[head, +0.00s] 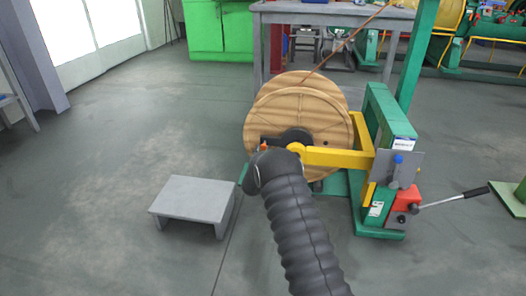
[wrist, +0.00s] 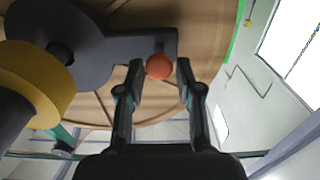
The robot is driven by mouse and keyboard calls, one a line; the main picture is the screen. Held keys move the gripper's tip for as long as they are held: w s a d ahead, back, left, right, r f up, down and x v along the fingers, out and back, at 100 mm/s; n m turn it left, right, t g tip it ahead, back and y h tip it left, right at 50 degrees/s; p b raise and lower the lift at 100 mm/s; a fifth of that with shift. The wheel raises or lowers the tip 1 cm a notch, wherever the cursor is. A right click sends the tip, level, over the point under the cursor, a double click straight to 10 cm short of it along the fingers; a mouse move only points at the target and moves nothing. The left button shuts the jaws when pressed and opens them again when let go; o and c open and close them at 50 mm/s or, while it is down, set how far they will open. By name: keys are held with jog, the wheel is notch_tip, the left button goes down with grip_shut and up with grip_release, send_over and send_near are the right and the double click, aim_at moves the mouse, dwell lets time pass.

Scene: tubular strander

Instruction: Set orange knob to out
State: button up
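The orange knob (wrist: 159,67) is a small round ball on the end of a dark grey arm bracket (wrist: 120,45) in front of the wooden reel. My gripper (wrist: 159,78) is open in the wrist view, with one finger on each side of the knob. The knob lies between or just beyond the fingertips; I cannot tell whether they touch it. In the head view the knob (head: 264,146) is a small orange spot at the reel's left, just above my arm's end. My gripper is hidden there behind my own arm.
The wooden reel (head: 290,108) stands in a green frame (head: 382,125) with a yellow arm (head: 338,157). A red block (head: 406,199) with a lever is at the right. A grey step (head: 193,199) stands at left on open floor. A grey table (head: 330,14) is behind.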

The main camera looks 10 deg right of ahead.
jog(key=shift+o, duration=0.9)
jog(key=shift+d, duration=0.1)
jog(key=shift+s, duration=0.1)
jog(key=v, duration=1.1)
jog(key=shift+s, duration=0.35)
